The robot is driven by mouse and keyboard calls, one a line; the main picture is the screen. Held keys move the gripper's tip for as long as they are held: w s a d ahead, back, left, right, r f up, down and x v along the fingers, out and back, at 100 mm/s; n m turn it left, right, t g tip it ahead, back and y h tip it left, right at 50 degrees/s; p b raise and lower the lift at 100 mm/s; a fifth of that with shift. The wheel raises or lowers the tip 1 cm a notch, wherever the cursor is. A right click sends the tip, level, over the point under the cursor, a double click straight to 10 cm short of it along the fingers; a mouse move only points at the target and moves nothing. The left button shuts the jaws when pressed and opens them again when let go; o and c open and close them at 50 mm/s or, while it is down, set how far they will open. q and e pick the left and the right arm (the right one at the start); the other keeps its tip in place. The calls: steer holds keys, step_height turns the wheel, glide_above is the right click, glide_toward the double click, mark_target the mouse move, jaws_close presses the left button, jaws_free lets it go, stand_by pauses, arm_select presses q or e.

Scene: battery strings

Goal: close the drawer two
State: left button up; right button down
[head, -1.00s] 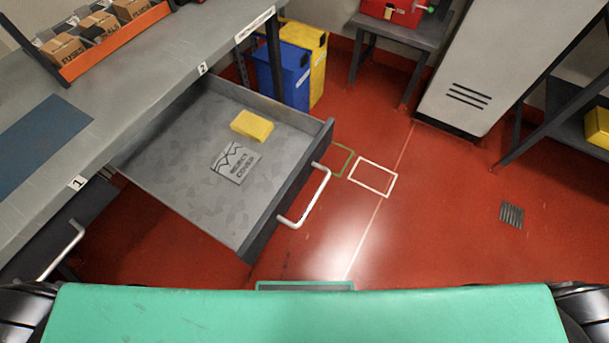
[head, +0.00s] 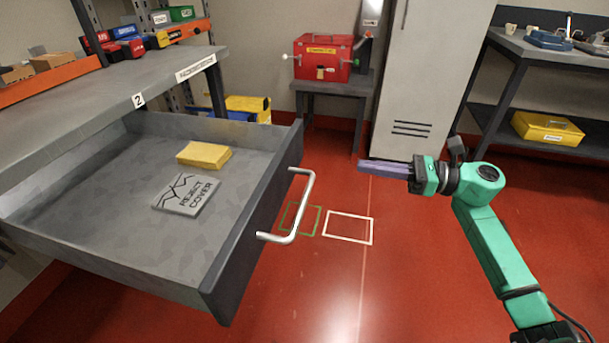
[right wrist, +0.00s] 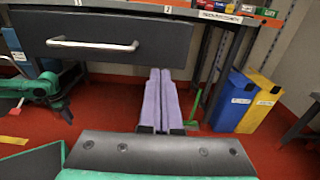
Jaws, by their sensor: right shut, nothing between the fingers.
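Drawer two (head: 230,265) is pulled well out from under the bench, below the label 2. Its white bar handle (head: 296,215) is on the front. A yellow block (head: 204,155) and a grey card marked "REJECT COVER" (head: 186,194) lie inside. My right gripper (head: 362,166) is shut and empty, to the right of the handle and apart from it.
The bench top (head: 100,95) stands above the drawer. A blue bin (right wrist: 236,100) and a yellow bin (right wrist: 262,103) stand under the bench end. A red toolbox (head: 323,58) sits on a small table by a grey cabinet (head: 418,80). Red floor before the drawer is clear.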

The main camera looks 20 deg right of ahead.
mark_target(296, 156)
steer(key=p+x, duration=0.1)
steer(key=x, duration=1.1)
steer(key=shift+r, duration=0.1)
steer(key=shift+w+a, duration=0.25)
steer(key=shift+a, duration=0.05)
arm_select(q)
steer(key=f, duration=0.3)
steer(key=shift+s+a+f, duration=0.1)
steer(key=shift+s+a, duration=0.2)
steer(key=shift+s, duration=0.05)
arm_select(e)
steer(key=shift+a, duration=0.1)
